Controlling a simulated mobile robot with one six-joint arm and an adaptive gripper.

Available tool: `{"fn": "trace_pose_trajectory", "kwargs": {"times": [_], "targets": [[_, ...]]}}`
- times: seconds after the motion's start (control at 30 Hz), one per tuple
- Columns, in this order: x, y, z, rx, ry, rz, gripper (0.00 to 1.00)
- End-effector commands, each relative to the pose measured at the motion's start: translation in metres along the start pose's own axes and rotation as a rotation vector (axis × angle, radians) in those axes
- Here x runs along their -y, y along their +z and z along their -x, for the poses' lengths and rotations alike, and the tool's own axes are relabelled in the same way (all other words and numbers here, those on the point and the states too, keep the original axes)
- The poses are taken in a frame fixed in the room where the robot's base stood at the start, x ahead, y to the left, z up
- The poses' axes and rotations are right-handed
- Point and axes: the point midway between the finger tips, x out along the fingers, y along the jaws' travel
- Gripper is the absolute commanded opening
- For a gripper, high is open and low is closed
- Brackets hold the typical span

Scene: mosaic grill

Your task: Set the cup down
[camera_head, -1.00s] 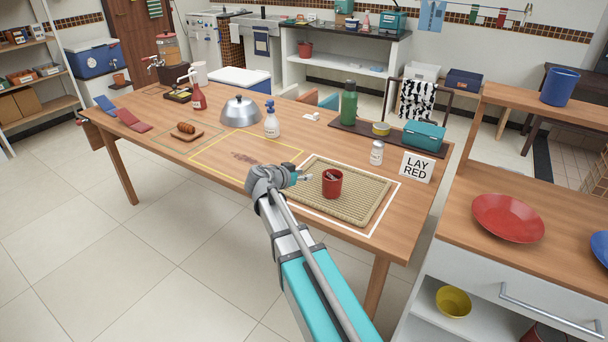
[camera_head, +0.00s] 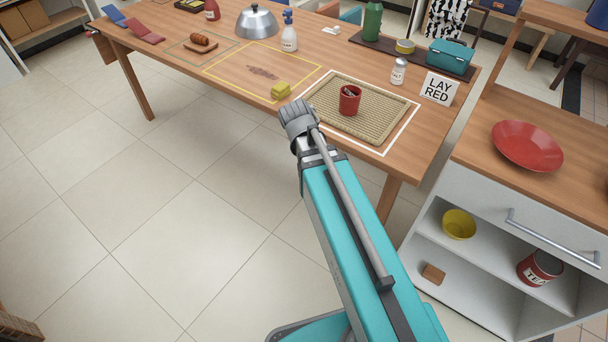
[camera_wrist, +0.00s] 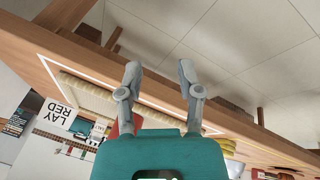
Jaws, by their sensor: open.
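The red cup (camera_head: 349,101) stands upright on the woven tan mat (camera_head: 377,126), inside a white outline at the right end of the table. Something small and pale shows inside it. My gripper (camera_wrist: 158,68) is open and empty, its two fingers spread apart in the wrist view. In the head view my wrist is at the table's front edge, left of the mat and apart from the cup; the fingers are hidden there. A small patch of red, apparently the cup (camera_wrist: 137,123), shows behind my gripper's body in the wrist view.
A salt shaker (camera_head: 398,71) and the "LAY RED" sign (camera_head: 437,89) stand behind the mat. A counter with a red plate (camera_head: 527,146) is at the right. Open floor lies at the left.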

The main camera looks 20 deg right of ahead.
Motion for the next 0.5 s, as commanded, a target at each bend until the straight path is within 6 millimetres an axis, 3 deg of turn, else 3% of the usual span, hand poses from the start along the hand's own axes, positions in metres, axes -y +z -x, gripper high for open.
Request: {"fn": "trace_pose_trajectory", "kwargs": {"times": [0.03, 0.2, 0.33, 0.5], "targets": [[0.002, 0.018, 0.001, 0.039, -0.046, 0.058, 0.47], [0.015, 0.058, 0.007, 0.136, -0.2, 0.245, 0.47], [0.022, 0.074, 0.012, 0.168, -0.277, 0.332, 0.47], [0.025, 0.08, 0.014, 0.181, -0.311, 0.37, 0.47]]}}
